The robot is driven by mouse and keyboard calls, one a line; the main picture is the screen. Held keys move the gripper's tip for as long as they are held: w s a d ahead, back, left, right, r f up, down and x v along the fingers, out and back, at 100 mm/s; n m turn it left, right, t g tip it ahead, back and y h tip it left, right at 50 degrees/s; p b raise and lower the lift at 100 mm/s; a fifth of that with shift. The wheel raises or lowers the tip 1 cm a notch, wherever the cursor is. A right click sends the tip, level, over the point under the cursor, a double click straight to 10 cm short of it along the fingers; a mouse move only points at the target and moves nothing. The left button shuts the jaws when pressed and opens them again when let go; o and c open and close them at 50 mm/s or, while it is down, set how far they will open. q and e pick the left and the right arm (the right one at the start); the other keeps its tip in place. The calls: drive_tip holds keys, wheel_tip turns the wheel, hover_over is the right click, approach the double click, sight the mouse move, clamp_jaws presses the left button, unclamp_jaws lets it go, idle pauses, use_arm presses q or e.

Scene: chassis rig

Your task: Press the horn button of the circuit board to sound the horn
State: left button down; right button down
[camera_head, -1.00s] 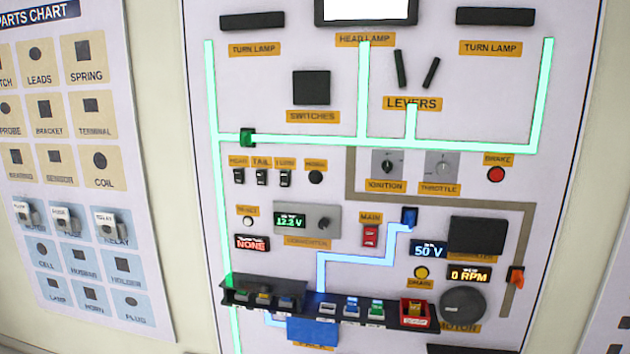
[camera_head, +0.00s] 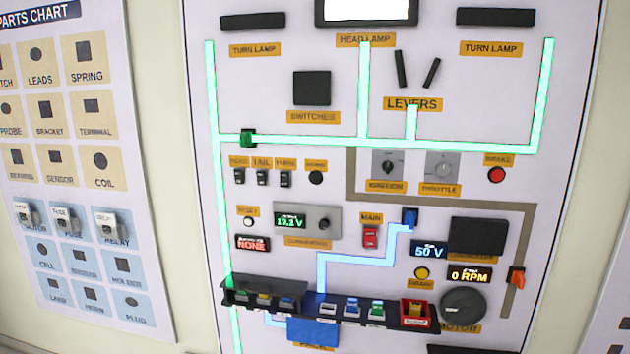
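The circuit board (camera_head: 300,110) is a tall white panel filling the middle of the head view. The horn button (camera_head: 316,178) is a small round black button under an orange label, right of the three black switches marked HEAD, TAIL and TURN (camera_head: 285,180). Nothing touches or covers the button. Neither of my grippers shows in the view.
A parts chart (camera_head: 75,130) hangs at the left with several small parts on it. A dark tray (camera_head: 330,307) with several coloured modules juts out low on the board. An ignition knob (camera_head: 387,168) and a red brake button (camera_head: 496,174) sit right of the horn button.

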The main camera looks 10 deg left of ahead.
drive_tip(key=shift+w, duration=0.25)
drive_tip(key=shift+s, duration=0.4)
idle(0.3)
